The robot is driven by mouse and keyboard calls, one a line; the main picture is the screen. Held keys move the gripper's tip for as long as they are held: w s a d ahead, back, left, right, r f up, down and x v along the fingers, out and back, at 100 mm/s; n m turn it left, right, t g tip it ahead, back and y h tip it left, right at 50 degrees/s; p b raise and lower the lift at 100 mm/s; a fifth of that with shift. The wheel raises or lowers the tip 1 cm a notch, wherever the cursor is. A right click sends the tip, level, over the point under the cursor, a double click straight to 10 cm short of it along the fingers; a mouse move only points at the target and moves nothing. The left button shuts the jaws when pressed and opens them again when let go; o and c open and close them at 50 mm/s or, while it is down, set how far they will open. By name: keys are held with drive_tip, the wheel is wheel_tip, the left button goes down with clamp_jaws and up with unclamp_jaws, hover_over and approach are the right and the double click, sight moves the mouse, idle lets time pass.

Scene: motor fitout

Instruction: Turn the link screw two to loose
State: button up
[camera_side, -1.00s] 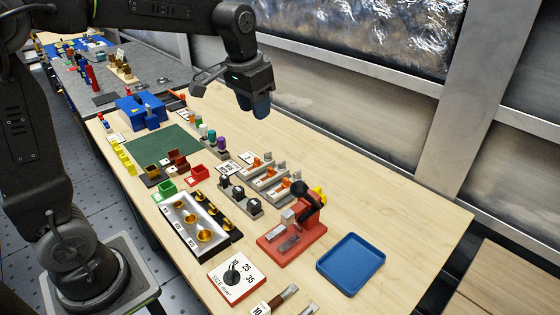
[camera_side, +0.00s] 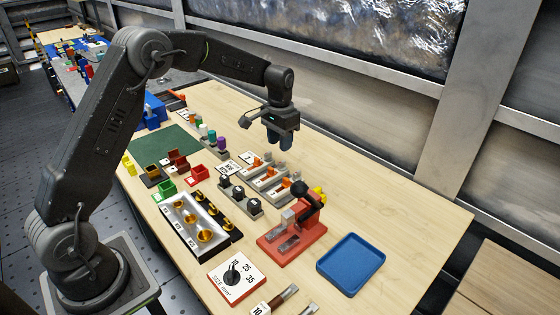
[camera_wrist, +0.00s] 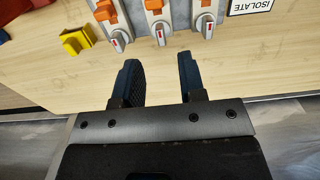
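Three grey link units with orange blocks stand in a row; in the side view the middle one (camera_side: 270,180) sits near the bench centre. In the wrist view each has a grey screw head with a red and white mark: left (camera_wrist: 118,41), middle (camera_wrist: 159,34) and right (camera_wrist: 207,26). No number is readable on them, so I cannot tell which is two. My gripper (camera_wrist: 157,62) is open and empty, its two dark fingers apart, just short of the screws in the wrist view. In the side view my gripper (camera_side: 281,143) hangs above the bench behind the units.
A yellow block (camera_wrist: 78,40) sits left of the units, and an ISOLATE label (camera_wrist: 250,5) lies right. A red fixture with a black lever (camera_side: 290,240) and a blue tray (camera_side: 351,264) stand nearer the front. Bare wood (camera_side: 370,180) lies right of the units.

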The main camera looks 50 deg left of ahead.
sight(280, 163)
wheel_tip(280, 163, down, 7)
drive_tip(key=shift+f, duration=0.1)
drive_tip(key=shift+c, duration=0.4)
clamp_jaws()
